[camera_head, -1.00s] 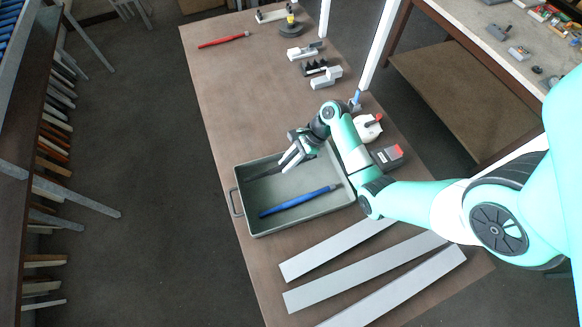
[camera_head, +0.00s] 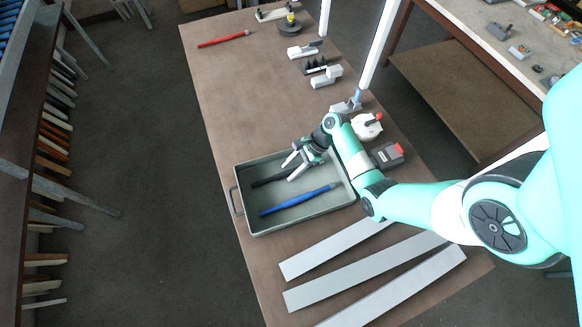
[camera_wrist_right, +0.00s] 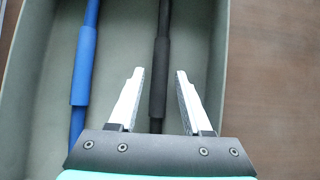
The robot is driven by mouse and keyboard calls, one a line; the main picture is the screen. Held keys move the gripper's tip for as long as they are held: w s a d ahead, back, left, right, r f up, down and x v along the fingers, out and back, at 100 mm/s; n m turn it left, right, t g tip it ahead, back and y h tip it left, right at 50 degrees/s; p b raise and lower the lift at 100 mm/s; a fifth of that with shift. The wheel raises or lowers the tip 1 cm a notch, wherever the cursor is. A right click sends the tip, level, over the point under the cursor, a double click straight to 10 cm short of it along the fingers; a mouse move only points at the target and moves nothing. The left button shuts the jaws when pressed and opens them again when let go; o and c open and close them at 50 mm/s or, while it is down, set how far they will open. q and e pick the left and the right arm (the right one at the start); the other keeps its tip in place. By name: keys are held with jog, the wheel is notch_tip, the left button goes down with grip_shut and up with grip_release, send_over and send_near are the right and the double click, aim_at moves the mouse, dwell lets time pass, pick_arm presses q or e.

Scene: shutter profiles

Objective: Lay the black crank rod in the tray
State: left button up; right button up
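The black crank rod (camera_head: 268,180) lies in the grey-green tray (camera_head: 291,216), along its far side. The blue rod (camera_head: 297,200) lies in the same tray, nearer its front and apart from the black one. My right gripper (camera_head: 289,169) is open above the black rod, with its fingers spread. In the right wrist view the black rod (camera_wrist_right: 161,60) runs between and beyond the two open fingertips (camera_wrist_right: 160,72), and the blue rod (camera_wrist_right: 84,65) lies to the left. Part of the black rod is hidden by the gripper. My left gripper is not in view.
Three grey flat profiles (camera_head: 365,272) lie in front of the tray. A white round item with a red part (camera_head: 366,128) and a dark box with a red end (camera_head: 388,154) stand right of the tray. A red rod (camera_head: 223,40) lies at the far left; the table there is mostly clear.

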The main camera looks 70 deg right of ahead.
jog(key=shift+r, duration=0.2)
jog(key=shift+s+d+r, duration=0.1)
jog(key=shift+r, duration=0.15)
jog(key=v, duration=0.9)
jog(key=shift+s+d+r, duration=0.1)
jog(key=shift+d+r, duration=0.05)
jog(key=shift+d, duration=0.05)
jog(key=shift+p+v, duration=1)
jog(key=shift+p, duration=0.25)
